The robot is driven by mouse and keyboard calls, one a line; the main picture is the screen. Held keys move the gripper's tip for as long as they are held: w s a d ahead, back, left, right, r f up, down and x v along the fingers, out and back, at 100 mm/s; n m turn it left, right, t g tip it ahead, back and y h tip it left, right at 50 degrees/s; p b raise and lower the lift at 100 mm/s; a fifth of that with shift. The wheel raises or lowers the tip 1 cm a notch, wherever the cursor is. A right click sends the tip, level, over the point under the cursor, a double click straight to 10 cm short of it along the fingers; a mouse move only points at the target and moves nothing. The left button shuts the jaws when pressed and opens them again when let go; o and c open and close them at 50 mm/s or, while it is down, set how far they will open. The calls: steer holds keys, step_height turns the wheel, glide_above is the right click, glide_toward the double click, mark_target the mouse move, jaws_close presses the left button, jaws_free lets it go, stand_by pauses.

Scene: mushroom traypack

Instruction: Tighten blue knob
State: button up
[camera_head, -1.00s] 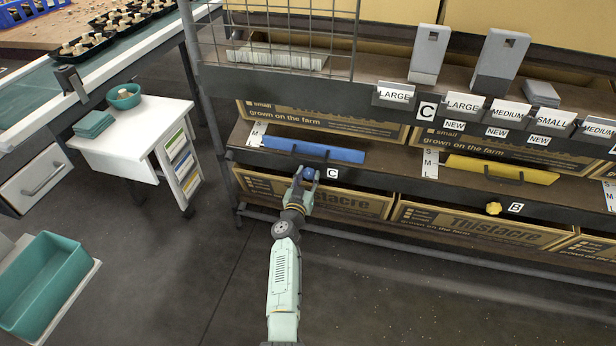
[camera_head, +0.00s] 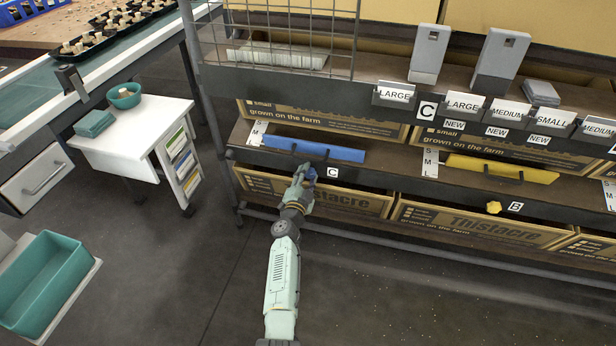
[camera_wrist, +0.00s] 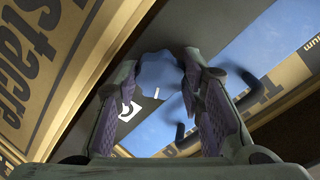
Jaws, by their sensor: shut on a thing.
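The blue knob (camera_wrist: 158,75) sits on the dark shelf rail next to the white C label, below the blue flap. In the head view the knob (camera_head: 311,174) shows partly at the tip of my arm. My gripper (camera_head: 305,173) reaches up to it from the front. In the wrist view my gripper (camera_wrist: 160,92) has a finger on each side of the knob and is shut on it. A short white mark shows on the knob face. The right finger hides part of the knob's side.
The blue flap (camera_head: 313,148) with a dark handle lies just above the knob. A Thistacre carton (camera_head: 350,199) stands below the rail. A yellow knob (camera_head: 493,208) and yellow flap (camera_head: 500,168) are to the right. A white cart (camera_head: 130,150) stands left. The floor in front is clear.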

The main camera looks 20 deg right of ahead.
steer(key=m, duration=0.3)
steer(key=shift+m+b, duration=0.3)
steer(key=shift+m, duration=0.1)
steer(key=m, duration=0.3)
steer(key=shift+m+b, duration=0.3)
steer(key=m, duration=0.3)
steer(key=shift+m+b, duration=0.3)
steer(key=shift+b, duration=0.1)
steer(key=m+b, duration=0.1)
steer(key=m, duration=0.3)
steer(key=m+b, duration=0.1)
steer(key=m, duration=0.3)
steer(key=m+b, duration=0.1)
steer(key=m, duration=0.2)
steer(key=shift+m, duration=0.4)
steer(key=m+b, duration=0.1)
steer(key=m, duration=0.5)
steer(key=shift+m, duration=0.3)
